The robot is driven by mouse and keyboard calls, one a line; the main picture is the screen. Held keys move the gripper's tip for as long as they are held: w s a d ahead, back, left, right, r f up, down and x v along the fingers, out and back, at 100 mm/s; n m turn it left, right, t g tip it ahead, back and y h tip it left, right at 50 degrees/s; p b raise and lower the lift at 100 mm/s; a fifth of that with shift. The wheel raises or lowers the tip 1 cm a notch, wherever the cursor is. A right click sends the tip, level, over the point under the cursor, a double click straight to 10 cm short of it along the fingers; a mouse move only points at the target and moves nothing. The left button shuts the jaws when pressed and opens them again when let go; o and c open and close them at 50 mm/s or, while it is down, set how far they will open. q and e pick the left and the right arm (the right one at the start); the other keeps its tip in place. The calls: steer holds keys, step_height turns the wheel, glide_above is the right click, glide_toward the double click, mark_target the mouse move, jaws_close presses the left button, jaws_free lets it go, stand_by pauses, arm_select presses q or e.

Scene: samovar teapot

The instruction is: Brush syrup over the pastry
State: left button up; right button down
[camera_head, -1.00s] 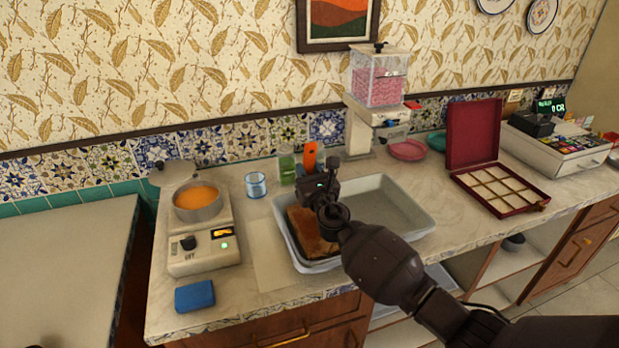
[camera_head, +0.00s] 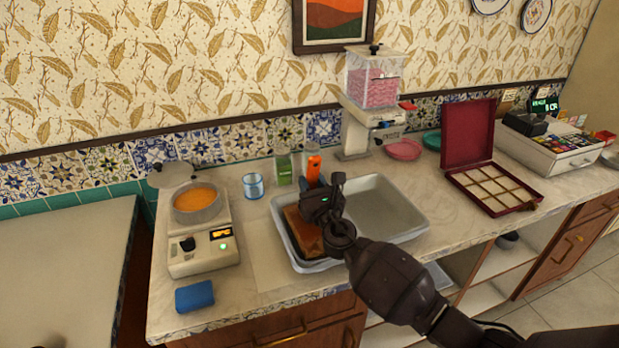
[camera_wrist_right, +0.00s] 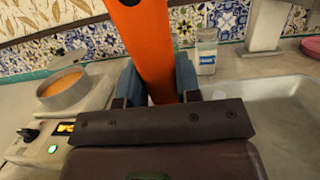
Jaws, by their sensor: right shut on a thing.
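My right gripper (camera_head: 318,190) is shut on an orange-handled tool, probably the brush (camera_head: 313,166), above the left part of the grey tray (camera_head: 421,222). The orange handle also shows large in the right wrist view (camera_wrist_right: 150,38), between the blue fingers (camera_wrist_right: 158,88). The tool's lower end is hidden, so I cannot tell if it touches anything. The brown pastry (camera_head: 302,236) lies in the tray's left side, partly hidden by the gripper. A pot of orange syrup (camera_head: 195,197) sits on a cooker at the left. It shows in the wrist view too (camera_wrist_right: 65,84). My left gripper is not in view.
A blue sponge (camera_head: 195,296) lies at the counter's front left. A blue glass (camera_head: 253,186) and a green jar (camera_head: 283,169) stand behind the tray. A pink-filled dispenser (camera_head: 375,88) stands at the back. An open red box (camera_head: 492,187) stands to the right.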

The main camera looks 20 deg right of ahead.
steer(key=shift+r+p+v, duration=0.1)
steer(key=shift+p+v, duration=0.15)
steer(key=shift+v, duration=0.6)
steer(key=shift+r+p+v, duration=0.15)
steer(key=shift+p+v, duration=0.05)
steer(key=shift+v, duration=0.65)
steer(key=shift+a+r+p+v, duration=0.3)
steer(key=shift+r+p+v, duration=0.6)
steer(key=shift+v, duration=3.65)
steer(key=shift+d+f+b+x, duration=0.1)
steer(key=shift+f+b+x, duration=0.15)
steer(key=shift+x, duration=0.9)
steer(key=shift+d+f+b+x, duration=0.1)
steer(key=shift+f+b+x, duration=0.1)
steer(key=shift+x, duration=0.95)
steer(key=shift+d+f+b+x, duration=0.1)
steer(key=shift+f+b+x, duration=0.15)
steer(key=shift+x, duration=0.95)
